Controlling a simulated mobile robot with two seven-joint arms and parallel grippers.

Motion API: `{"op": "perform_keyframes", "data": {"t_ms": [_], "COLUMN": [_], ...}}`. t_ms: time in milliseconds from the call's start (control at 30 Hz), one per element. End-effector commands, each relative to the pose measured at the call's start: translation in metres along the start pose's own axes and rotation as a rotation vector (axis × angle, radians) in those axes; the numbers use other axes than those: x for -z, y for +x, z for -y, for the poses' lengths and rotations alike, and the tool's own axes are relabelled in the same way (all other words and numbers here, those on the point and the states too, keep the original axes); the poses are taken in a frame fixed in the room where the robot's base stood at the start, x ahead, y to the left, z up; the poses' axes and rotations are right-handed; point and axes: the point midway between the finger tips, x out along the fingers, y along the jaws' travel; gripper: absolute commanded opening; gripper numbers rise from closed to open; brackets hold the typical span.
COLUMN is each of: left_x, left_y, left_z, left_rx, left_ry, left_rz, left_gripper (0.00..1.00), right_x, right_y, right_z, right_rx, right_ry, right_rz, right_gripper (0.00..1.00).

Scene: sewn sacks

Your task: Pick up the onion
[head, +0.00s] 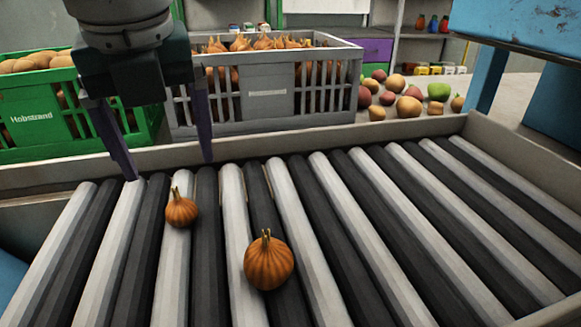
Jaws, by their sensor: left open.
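Two brown onions rest on the roller conveyor (335,217). The smaller onion (181,212) lies on a light roller at the left. The larger onion (268,265) lies nearer to me and to the right, with its stalk pointing up. My left gripper (167,170) points down at the upper left, its two fingers spread wide and empty. Its fingertips are beyond and above the smaller onion in the picture, apart from it. My right gripper is not seen.
A grey crate (268,121) full of onions stands behind the conveyor's raised back edge. A green crate (82,138) stands left of it. Loose produce (409,108) lies behind at the right. A blue structure (530,25) overhangs the upper right. The conveyor's right side is clear.

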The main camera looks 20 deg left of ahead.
Motion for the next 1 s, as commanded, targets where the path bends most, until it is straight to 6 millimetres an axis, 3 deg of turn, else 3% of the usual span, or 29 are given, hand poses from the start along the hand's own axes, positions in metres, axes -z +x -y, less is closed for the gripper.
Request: {"op": "perform_keyframes", "data": {"t_ms": [167,467,700,1000], "left_x": [-0.007,-0.006,-0.005,-0.006], "left_y": [0.022,0.055,0.092,0.099], "left_z": [-0.008,-0.006,-0.004,-0.004], "left_rx": [-0.034,-0.027,-0.026,-0.024], "left_ry": [-0.022,-0.017,-0.017,-0.015], "left_rz": [0.024,0.02,0.021,0.021], "left_gripper": [0.87,0.87,0.87,0.87], "right_x": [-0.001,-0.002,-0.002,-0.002], "right_y": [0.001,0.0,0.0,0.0], "right_z": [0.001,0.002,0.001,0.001], "right_rx": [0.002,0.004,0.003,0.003], "right_ry": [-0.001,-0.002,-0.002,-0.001], "right_rz": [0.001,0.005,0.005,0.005], "right_gripper": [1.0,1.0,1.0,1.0]}}
